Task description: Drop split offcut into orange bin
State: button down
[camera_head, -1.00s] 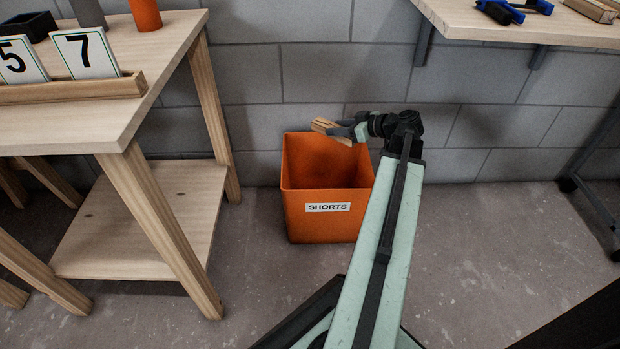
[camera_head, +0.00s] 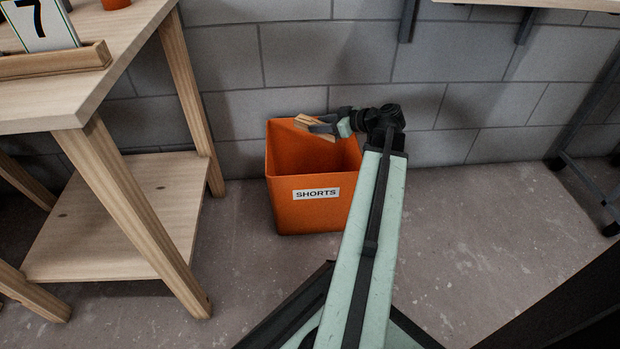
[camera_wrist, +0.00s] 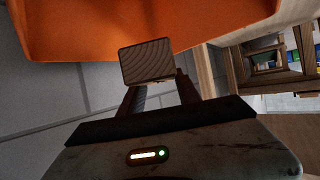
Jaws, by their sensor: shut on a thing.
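The orange bin (camera_head: 300,212) stands on the floor against the block wall, with a white "SHORTS" label on its front. My gripper (camera_head: 318,128) is over the bin's opening, near its back right. It is shut on the split offcut (camera_head: 308,124), a short pale wooden piece that lies tilted in the jaws. In the wrist view the offcut's end face (camera_wrist: 147,61) shows between the fingers, with the orange bin wall (camera_wrist: 130,25) beyond it. The bin's floor is hidden.
A wooden bench (camera_head: 120,60) with a lower shelf (camera_head: 130,215) stands to the left of the bin, a gap apart. A number card "7" (camera_head: 42,25) stands on it. A wall-mounted worktop (camera_head: 530,5) is at the upper right. Floor right of the bin is clear.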

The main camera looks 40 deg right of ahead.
jog(key=c, duration=0.8)
grip_release()
jog(key=shift+o, duration=0.2)
jog(key=p+v, duration=0.3)
jog(key=v, duration=0.3)
jog(key=shift+s+d+r, duration=0.1)
jog(key=shift+s+r, duration=0.15)
jog(key=shift+r, duration=0.1)
jog(key=shift+s+d, duration=0.1)
jog(key=shift+s, duration=0.45)
